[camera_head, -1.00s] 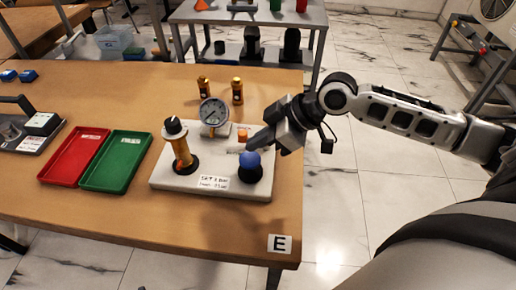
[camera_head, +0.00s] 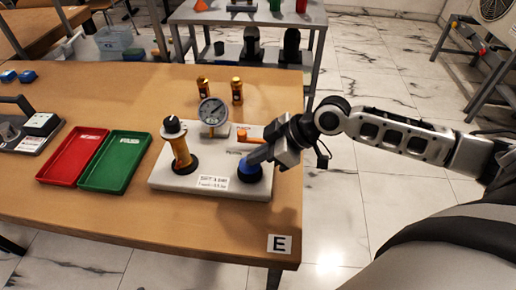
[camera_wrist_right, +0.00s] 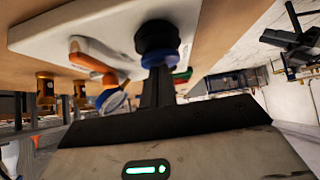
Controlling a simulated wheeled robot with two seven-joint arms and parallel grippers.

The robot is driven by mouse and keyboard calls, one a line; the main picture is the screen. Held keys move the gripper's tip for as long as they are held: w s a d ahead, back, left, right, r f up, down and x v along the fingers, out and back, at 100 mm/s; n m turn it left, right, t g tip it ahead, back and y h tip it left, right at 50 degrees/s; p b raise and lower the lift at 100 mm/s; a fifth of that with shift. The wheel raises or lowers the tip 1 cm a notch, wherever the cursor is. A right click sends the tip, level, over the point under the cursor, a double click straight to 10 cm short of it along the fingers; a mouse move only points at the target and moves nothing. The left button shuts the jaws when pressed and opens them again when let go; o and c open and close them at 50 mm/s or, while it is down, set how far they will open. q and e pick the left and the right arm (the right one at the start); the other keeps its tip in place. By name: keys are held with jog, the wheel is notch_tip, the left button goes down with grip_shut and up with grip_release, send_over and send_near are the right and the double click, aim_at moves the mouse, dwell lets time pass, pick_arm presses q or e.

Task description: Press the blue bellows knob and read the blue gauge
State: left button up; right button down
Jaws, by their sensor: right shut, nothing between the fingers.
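The blue bellows knob (camera_head: 248,168) sits on a black base at the front right of the white rig plate (camera_head: 215,184). The right wrist view shows the knob (camera_wrist_right: 161,61) too, at the fingertips. My right gripper (camera_head: 256,157) is shut and empty, its fingertips on the top of the knob, seemingly touching it and partly hiding it. The numbers are too small to read. My left gripper is out of view.
A black-topped orange post (camera_head: 180,148) stands left of the knob, and an orange lever (camera_head: 250,138) lies behind it. Two brass fittings (camera_head: 237,91) stand behind the gauge. Red (camera_head: 71,157) and green trays (camera_head: 116,162) lie left. The table's right edge is close.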

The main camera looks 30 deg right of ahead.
aim_at(258, 164)
jog(key=shift+s+f, duration=0.15)
jog(key=shift+f, duration=0.1)
